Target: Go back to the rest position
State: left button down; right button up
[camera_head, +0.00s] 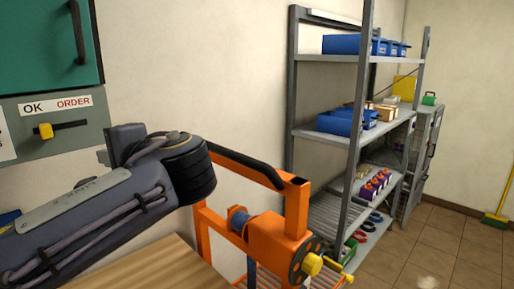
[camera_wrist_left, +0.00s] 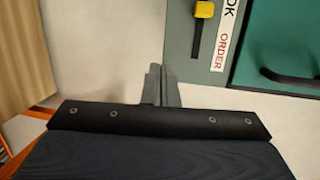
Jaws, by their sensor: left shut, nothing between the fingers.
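My left arm comes in from the left of the head view, and my left gripper (camera_head: 106,155) is near the wall, just right of and below a grey panel. In the left wrist view its two grey fingers (camera_wrist_left: 161,84) are closed together with nothing between them. Behind the fingers is the pale wall. My right gripper is not in view.
The grey panel (camera_head: 85,137) has an OK/ORDER label and a yellow slider knob (camera_head: 45,130), under a green door (camera_head: 45,45). An orange lifting frame (camera_head: 275,240) stands close to my left arm, by a wooden surface (camera_head: 150,270). Metal shelves (camera_head: 345,135) stand right; floor (camera_head: 435,250) beyond is open.

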pick_arm(q)
jog(key=s+a+f+g+h, duration=0.1)
jog(key=s+f+h, duration=0.25)
jog(key=f, duration=0.45)
jog(key=s+a+f+n+g+h, duration=0.1)
jog(key=s+f+h, duration=0.25)
jog(key=f, duration=0.35)
jog(key=s+a+f+g+h, duration=0.1)
jog(key=s+f+h, duration=0.25)
jog(key=f, duration=0.45)
jog(key=s+d+f+n+h, duration=0.7)
jog(key=s+d+f, duration=0.2)
jog(key=d+f, duration=0.1)
jog(key=shift+s+d+f+t+h, duration=0.3)
jog(key=shift+d+t+h, duration=0.1)
jog(key=shift+d, duration=0.25)
